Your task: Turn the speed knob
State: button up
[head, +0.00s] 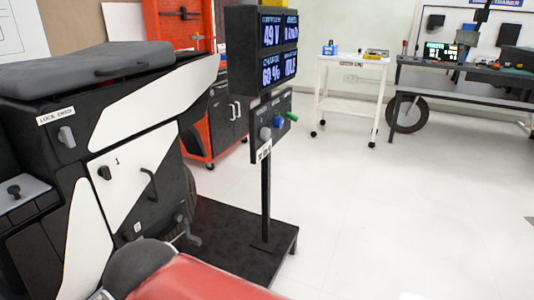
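In the head view, a dark control box (257,150) is mounted on a black post, under a display (262,50). The labels are too small to read, so I cannot tell which one is the speed knob. The display seems to read 49 V, 0 km/h, 60 % and IDLE.
A black and white vehicle body (135,115) with a seat fills the left. The post stands on a dark platform (235,235). A red cabinet (198,140) is behind. A white cart (350,95) and a grey workbench (460,80) stand farther back. The floor at right is clear.

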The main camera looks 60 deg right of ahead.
aim_at(265, 132)
jog(key=k+l+z, duration=0.2)
jog(key=l+z, duration=0.2)
jog(key=l, duration=0.5)
jog(key=l+z, duration=0.4)
jog(key=l, duration=0.5)
jog(key=k+j+u, duration=0.35)
jog(key=i+l, duration=0.05)
jog(key=i, duration=0.05)
